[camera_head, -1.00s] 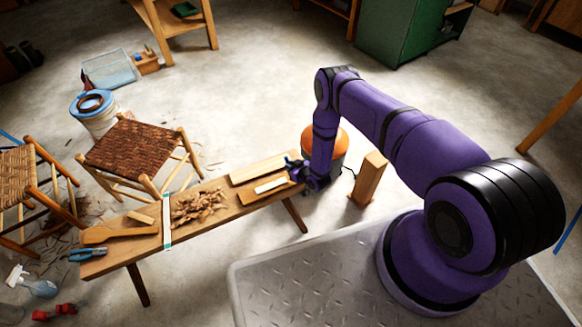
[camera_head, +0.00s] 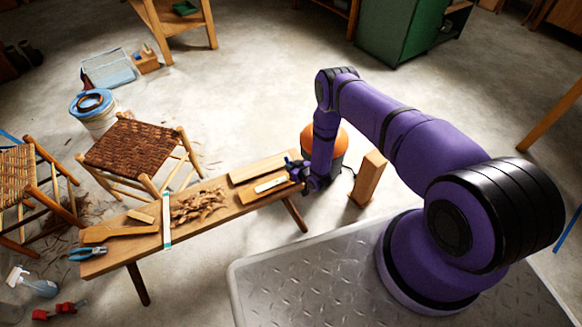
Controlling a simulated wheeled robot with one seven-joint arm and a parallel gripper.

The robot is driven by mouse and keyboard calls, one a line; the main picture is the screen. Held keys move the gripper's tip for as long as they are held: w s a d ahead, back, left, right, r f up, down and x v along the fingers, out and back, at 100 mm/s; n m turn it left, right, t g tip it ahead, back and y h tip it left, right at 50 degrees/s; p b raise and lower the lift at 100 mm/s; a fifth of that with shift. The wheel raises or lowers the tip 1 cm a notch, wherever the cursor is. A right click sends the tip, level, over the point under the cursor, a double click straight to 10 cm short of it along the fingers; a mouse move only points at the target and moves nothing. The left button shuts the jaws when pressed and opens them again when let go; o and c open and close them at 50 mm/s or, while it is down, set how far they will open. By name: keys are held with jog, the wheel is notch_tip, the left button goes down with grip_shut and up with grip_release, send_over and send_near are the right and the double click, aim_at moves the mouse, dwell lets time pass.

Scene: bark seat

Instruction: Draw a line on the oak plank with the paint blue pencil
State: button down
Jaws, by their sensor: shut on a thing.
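My gripper (camera_head: 296,170) is at the right end of the low wooden bench, pointing down and left, close to the boards there. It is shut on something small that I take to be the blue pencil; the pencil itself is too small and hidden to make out. Two boards lie at this end: a longer one (camera_head: 250,168) at the back and a shorter one (camera_head: 253,195) in front with a pale strip (camera_head: 271,184) on it. I cannot tell which is the oak plank, nor whether a line is on either. I cannot tell whether the pencil tip touches wood.
The bench (camera_head: 205,213) also bears wood shavings (camera_head: 198,206), a pale ruler-like strip (camera_head: 167,222), wooden pieces (camera_head: 118,232) and blue pliers (camera_head: 87,254). A woven stool (camera_head: 130,148) stands behind.

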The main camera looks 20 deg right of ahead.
jog(key=shift+f, duration=0.25)
jog(key=shift+w+a+f, duration=0.1)
jog(key=shift+w+a, duration=0.05)
jog(key=shift+w, duration=0.75)
jog(key=shift+w+a, duration=0.1)
jog(key=shift+w, duration=0.8)
dwell(0.4)
jog(key=shift+r, duration=3)
